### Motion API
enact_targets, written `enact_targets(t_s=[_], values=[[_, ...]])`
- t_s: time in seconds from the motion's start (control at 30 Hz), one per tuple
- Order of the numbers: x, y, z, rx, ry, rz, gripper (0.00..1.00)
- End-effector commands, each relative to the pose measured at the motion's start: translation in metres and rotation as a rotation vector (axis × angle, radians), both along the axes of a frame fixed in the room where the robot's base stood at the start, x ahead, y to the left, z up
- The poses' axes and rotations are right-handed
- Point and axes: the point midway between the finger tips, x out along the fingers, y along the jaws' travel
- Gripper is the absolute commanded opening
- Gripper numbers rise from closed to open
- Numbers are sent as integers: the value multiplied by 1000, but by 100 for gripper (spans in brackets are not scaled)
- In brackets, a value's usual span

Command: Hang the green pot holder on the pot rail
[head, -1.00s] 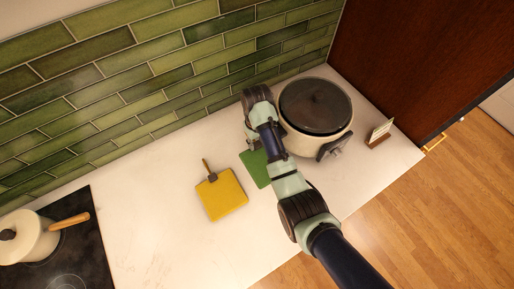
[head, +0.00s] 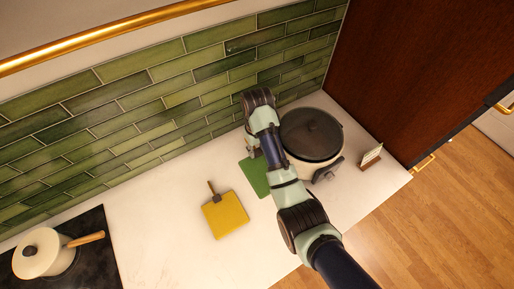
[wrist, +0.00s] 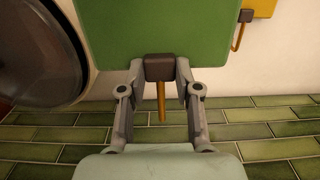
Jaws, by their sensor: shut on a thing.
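The green pot holder (head: 256,173) is a flat square, partly hidden behind my arm in the head view. In the wrist view the green pot holder (wrist: 155,30) fills the top middle, with a dark block and a tan hanging loop at its edge. My gripper (wrist: 160,72) is shut on that dark block. In the head view my gripper (head: 252,146) is mostly hidden by my wrist. A golden rail (head: 110,36) runs along the wall above the green tiles, at the top left of the head view. I cannot tell how high the pot holder is above the counter.
A yellow pot holder (head: 225,215) lies on the counter (head: 160,215), left of the green one. A cream cooker with a dark lid (head: 311,134) stands close on the right. A small card stand (head: 371,157) is beyond it. A cream saucepan (head: 42,254) sits on the black hob.

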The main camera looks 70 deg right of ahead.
Motion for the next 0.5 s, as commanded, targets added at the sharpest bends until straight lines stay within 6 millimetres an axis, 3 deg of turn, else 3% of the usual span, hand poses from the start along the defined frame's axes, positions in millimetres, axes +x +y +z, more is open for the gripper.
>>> enact_targets(t_s=[0.5], values=[[0,0,46,1,1,0,0]])
